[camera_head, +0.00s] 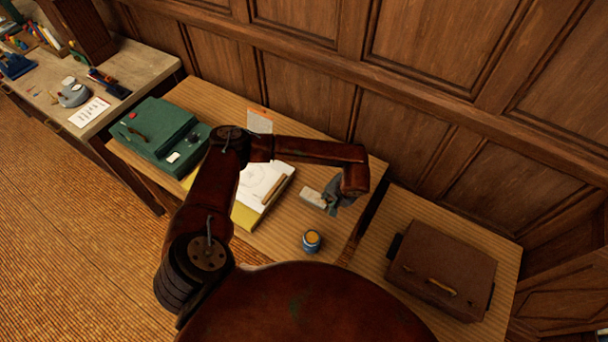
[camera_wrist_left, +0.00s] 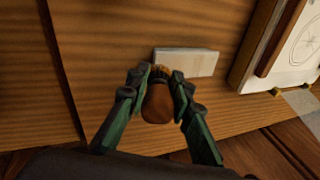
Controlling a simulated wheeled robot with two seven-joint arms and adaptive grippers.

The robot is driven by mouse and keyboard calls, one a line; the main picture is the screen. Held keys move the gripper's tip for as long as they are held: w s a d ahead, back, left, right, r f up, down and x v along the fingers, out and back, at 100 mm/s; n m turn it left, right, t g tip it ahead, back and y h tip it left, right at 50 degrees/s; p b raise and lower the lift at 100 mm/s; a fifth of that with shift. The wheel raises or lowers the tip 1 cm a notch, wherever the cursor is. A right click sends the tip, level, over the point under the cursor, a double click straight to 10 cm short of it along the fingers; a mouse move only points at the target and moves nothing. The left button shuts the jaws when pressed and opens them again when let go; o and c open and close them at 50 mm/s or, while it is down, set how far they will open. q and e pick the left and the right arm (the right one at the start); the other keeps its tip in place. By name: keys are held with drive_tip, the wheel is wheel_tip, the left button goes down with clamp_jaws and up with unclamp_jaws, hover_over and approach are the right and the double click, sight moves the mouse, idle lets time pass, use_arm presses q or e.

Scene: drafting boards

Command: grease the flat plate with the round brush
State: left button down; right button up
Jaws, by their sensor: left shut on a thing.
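The flat plate (camera_head: 311,199) is a pale grey slab lying on the wooden table, and it also shows in the left wrist view (camera_wrist_left: 187,62). My left gripper (camera_head: 334,196) is over the table at the plate's right end. In the left wrist view, the gripper (camera_wrist_left: 158,86) is shut on the round brush (camera_wrist_left: 158,105), which has a rounded brown handle end and tan bristles. The bristles are at the plate's edge; I cannot tell whether they touch it. The gripper hides the brush in the head view. My right gripper is not in view.
A blue tin (camera_head: 311,242) with yellowish contents stands near the front edge. A drawing pad (camera_head: 252,200) with a wooden bar and a green case (camera_head: 160,137) are to the left. A brown briefcase (camera_head: 441,269) lies on the right table. A panelled wall is behind.

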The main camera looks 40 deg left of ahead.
use_arm(q)
drive_tip(key=shift+a, duration=0.75)
drive_tip(key=shift+s+a+b, duration=0.2)
drive_tip(key=shift+a+b, duration=0.25)
drive_tip(key=shift+a, duration=2)
drive_tip(key=shift+s+a+b, duration=0.15)
drive_tip(key=shift+a+b, duration=0.25)
drive_tip(key=shift+a, duration=2.05)
drive_tip(key=shift+d+r+p, duration=0.1)
drive_tip(key=shift+r+p, duration=0.75)
drive_tip(key=shift+r, duration=0.05)
wheel_tip(320, 180, up, 5)
drive_tip(key=shift+f+p, duration=0.15)
drive_tip(key=shift+p, duration=1.1)
